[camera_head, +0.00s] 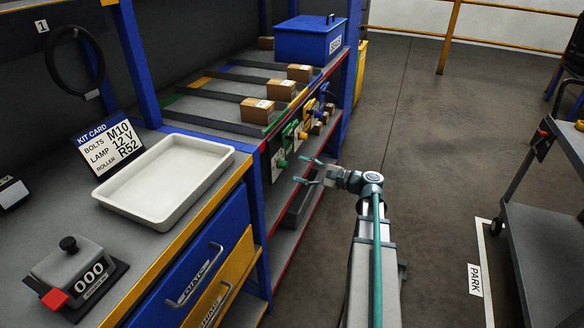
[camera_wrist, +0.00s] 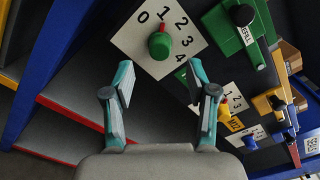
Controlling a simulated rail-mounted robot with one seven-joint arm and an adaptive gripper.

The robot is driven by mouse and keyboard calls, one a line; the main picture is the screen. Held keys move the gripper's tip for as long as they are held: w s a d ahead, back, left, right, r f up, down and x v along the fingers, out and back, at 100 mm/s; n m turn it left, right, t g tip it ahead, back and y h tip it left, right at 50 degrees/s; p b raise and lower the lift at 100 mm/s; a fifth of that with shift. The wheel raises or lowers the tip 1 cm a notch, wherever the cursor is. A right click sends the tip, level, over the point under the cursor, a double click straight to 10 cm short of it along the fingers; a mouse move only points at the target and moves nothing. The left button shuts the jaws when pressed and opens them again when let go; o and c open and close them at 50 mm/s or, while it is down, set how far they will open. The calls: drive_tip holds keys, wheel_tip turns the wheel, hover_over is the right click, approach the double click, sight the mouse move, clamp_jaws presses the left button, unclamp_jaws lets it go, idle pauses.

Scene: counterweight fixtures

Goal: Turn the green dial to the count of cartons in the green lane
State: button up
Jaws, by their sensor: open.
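The green dial (camera_wrist: 160,46) sits on a white plate marked 0 to 4 in the wrist view. Its red mark points up at about the 1. My gripper (camera_wrist: 160,72) is open and empty, its fingertips on either side of and below the dial, apparently not touching it. In the head view my gripper (camera_head: 300,170) is just right of the green dial (camera_head: 282,163) on the rack front. The green lane (camera_head: 205,107) shows one carton (camera_head: 257,110) at its front end; the lane behind it looks bare.
A green refill lever (camera_wrist: 240,32) is right of the dial. A yellow dial (camera_wrist: 224,108) and yellow lever (camera_wrist: 272,105) are lower right. Other lanes hold a carton (camera_head: 281,90) and another carton (camera_head: 300,73). A blue bin (camera_head: 305,42) stands behind.

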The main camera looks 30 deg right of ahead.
drive_tip(key=v, duration=0.7)
drive_tip(key=shift+w, duration=0.1)
drive_tip(key=s+a+f+n+g+h+p, duration=0.1)
drive_tip(key=s+a+f+n+g+h, duration=0.2)
drive_tip(key=f, duration=0.7)
drive_tip(key=s+a+f+n+g+h+p, duration=0.1)
drive_tip(key=s+a+f+n+g, duration=0.1)
drive_tip(key=s+a+f+g, duration=0.6)
drive_tip(key=s+a+f+n+h+p, duration=0.1)
drive_tip(key=a+f+n+h+p, duration=0.15)
drive_tip(key=f, duration=0.95)
drive_tip(key=s+a+f+n+g+h+p, duration=0.1)
drive_tip(key=s+a+f+n+g+p, duration=0.1)
drive_tip(key=s+a, duration=0.3)
drive_tip(key=s+a+f+n+g+h+p, duration=0.1)
drive_tip(key=s+a+f+n+g, duration=0.3)
drive_tip(key=s, duration=0.9)
drive_tip(key=s+a+f+n+g+h+p, duration=0.2)
drive_tip(key=s+a+f+n+g+h, duration=0.1)
drive_tip(key=s, duration=0.6)
drive_tip(key=a+n, duration=0.1)
drive_tip(key=a, duration=0.1)
drive_tip(key=shift+s+a+f+g+p, duration=0.2)
drive_tip(key=shift+a+f+g+p, duration=0.1)
drive_tip(key=shift+f, duration=0.05)
